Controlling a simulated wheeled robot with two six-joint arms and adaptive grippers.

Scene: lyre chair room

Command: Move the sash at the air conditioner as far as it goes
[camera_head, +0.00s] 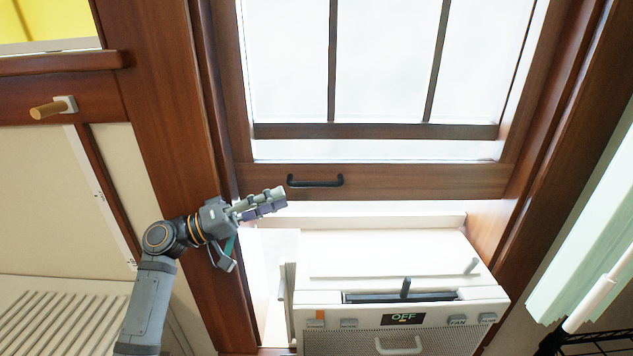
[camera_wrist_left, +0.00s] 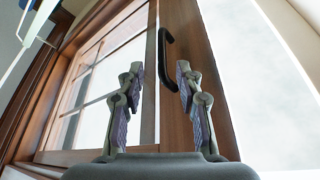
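The wooden window sash (camera_head: 400,180) has dark bars over bright panes, and a black bar handle (camera_head: 315,182) on its bottom rail. A bright open gap lies between the sash and the white air conditioner (camera_head: 400,262) below. My left gripper (camera_head: 278,198) is just left of and below the handle, seen side-on. In the left wrist view the gripper (camera_wrist_left: 160,88) is open, its fingers apart and empty. There the handle (camera_wrist_left: 166,60) lies beyond the fingertips, lined up with the space between them, and the sash rail (camera_wrist_left: 180,115) runs behind. My right gripper is not in view.
The wooden window jamb (camera_head: 175,110) stands left of the sash, behind my left arm. A cabinet with a wooden knob (camera_head: 50,108) is at far left. A pale green pleated object (camera_head: 590,230) hangs at the right. The air conditioner fills much of the lower opening.

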